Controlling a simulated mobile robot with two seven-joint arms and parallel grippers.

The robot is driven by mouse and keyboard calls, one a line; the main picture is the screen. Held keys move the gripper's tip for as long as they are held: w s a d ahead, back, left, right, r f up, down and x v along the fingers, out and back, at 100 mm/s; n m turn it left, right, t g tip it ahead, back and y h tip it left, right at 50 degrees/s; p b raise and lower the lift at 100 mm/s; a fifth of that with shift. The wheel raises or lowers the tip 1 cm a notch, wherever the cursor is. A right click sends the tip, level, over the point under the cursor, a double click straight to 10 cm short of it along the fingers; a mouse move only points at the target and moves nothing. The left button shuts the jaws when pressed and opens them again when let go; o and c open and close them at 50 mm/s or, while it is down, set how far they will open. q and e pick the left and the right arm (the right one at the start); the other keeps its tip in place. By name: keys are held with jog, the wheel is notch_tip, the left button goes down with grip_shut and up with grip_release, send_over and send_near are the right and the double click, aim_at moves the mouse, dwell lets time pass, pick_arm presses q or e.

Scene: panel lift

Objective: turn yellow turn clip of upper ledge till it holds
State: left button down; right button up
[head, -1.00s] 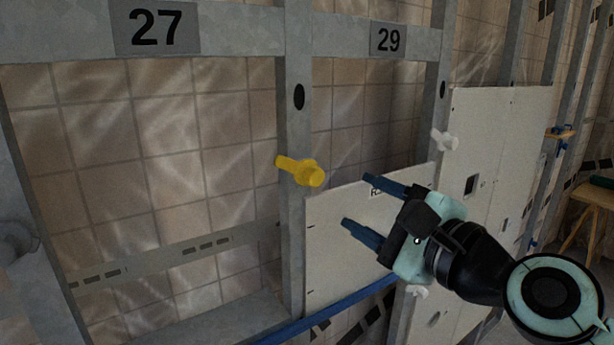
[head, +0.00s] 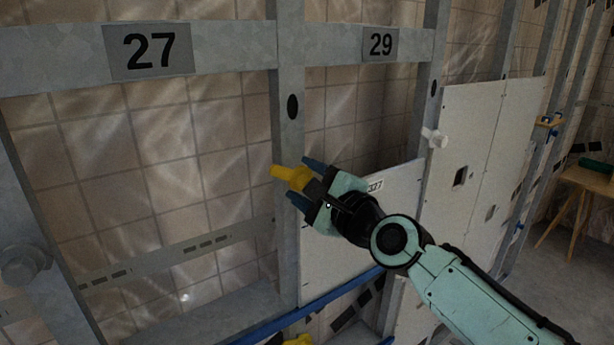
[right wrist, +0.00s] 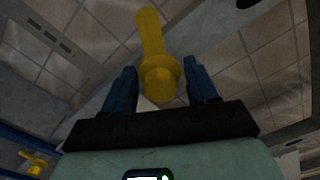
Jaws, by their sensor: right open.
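The yellow turn clip (head: 285,175) sits on the upright metal stud, with its lever pointing left, away from the white panel (head: 345,245). My right gripper (head: 303,181) is open, with one blue finger above the clip's round hub and one below it. In the right wrist view the clip (right wrist: 157,76) stands between the two spread fingers (right wrist: 162,88), its lever pointing up and away; gaps show on both sides of the hub. The gripper hides part of the panel's upper edge. My left gripper is out of view.
A blue bar (head: 325,301) runs along the panel's lower part. Another yellow piece (head: 298,340) shows at the bottom edge. A white clip (head: 434,138) sits on the stud to the right. A wooden stool (head: 585,180) stands far right. The bay under 27 is empty.

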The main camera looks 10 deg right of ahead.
jog(key=shift+c, duration=0.7)
jog(key=c, duration=0.9)
